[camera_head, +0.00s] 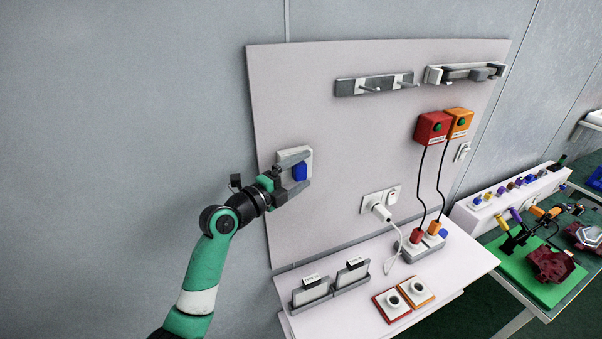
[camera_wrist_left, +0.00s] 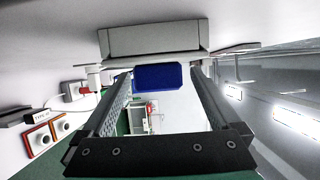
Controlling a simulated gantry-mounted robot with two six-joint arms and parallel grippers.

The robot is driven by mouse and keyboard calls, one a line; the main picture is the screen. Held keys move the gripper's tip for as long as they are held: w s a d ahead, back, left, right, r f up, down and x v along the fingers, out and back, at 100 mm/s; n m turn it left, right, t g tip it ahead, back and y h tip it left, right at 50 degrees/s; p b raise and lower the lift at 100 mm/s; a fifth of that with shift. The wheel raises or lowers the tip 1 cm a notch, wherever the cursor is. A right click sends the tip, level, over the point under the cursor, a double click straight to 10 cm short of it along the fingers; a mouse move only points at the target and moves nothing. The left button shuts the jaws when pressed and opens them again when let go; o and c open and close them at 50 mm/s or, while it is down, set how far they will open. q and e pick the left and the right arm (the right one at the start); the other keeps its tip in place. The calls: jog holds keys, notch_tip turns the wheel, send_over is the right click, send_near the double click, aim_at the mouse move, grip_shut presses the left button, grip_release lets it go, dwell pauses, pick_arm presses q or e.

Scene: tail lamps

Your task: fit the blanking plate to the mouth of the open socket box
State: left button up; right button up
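My left gripper (camera_head: 308,169) is at the left part of the wall board. Its two fingers are on either side of a blue block (camera_head: 300,172). A pale box or plate (camera_head: 290,155) sits directly behind the block at the board; I cannot tell whether this is the socket box, the blanking plate or both. In the left wrist view, the blue block (camera_wrist_left: 158,76) lies between the fingertips, with the pale body (camera_wrist_left: 150,39) just beyond it. The finger gaps are too narrow to tell whether the fingers grip the block. My right gripper is not in view.
Two labelled upright panels (camera_head: 311,293) stand in holders on the shelf (camera_head: 467,256), beside red and orange framed round fittings (camera_head: 391,304). A wall socket with a white plug (camera_head: 381,212), a power strip (camera_head: 423,247) and cables are to the right. Hook rails (camera_head: 375,85) are above.

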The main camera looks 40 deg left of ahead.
pick_arm(q)
jog(key=s, duration=0.4)
jog(key=shift+s, duration=0.35)
jog(key=s+p, duration=0.5)
jog(key=s, duration=0.2)
